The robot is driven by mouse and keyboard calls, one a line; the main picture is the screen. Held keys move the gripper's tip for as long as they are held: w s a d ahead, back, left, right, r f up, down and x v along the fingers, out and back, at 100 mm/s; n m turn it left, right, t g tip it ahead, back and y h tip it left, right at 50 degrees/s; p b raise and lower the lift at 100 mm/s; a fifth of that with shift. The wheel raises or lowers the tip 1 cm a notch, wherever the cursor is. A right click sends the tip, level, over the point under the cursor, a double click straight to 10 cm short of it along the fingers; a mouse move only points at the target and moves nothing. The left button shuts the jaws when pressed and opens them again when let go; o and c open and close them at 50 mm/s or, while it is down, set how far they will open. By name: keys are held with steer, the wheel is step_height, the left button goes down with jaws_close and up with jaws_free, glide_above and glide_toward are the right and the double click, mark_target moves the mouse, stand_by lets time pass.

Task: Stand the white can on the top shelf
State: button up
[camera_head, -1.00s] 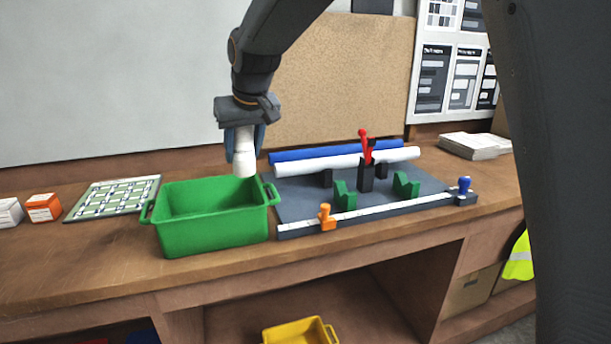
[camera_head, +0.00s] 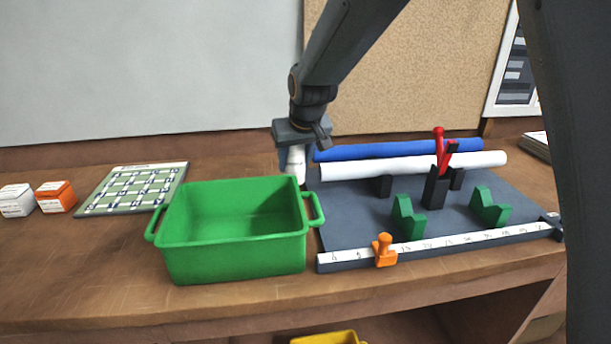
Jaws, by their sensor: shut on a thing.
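My gripper (camera_head: 294,158) points down behind the right rear corner of the green bin. It is shut on the white can (camera_head: 296,162). The can hangs upright between the fingers, and its lower end is partly hidden by the bin's rim and handle. I cannot tell whether the can touches the bench. The top shelf cannot be made out for certain; the wooden bench top (camera_head: 90,260) is the highest level surface in view.
The green bin (camera_head: 235,255) stands in front of my gripper. A dark jig board (camera_head: 350,215) with blue and white rolls, green blocks, a red-handled clamp and an orange knob (camera_head: 384,250) lies right. A grid board (camera_head: 135,190) and small boxes (camera_head: 56,196) are left.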

mark_target(295, 177)
steer(key=shift+f+p, duration=0.65)
steer(key=shift+f, duration=1.8)
steer(key=shift+f, duration=0.15)
steer(key=o, duration=1.4)
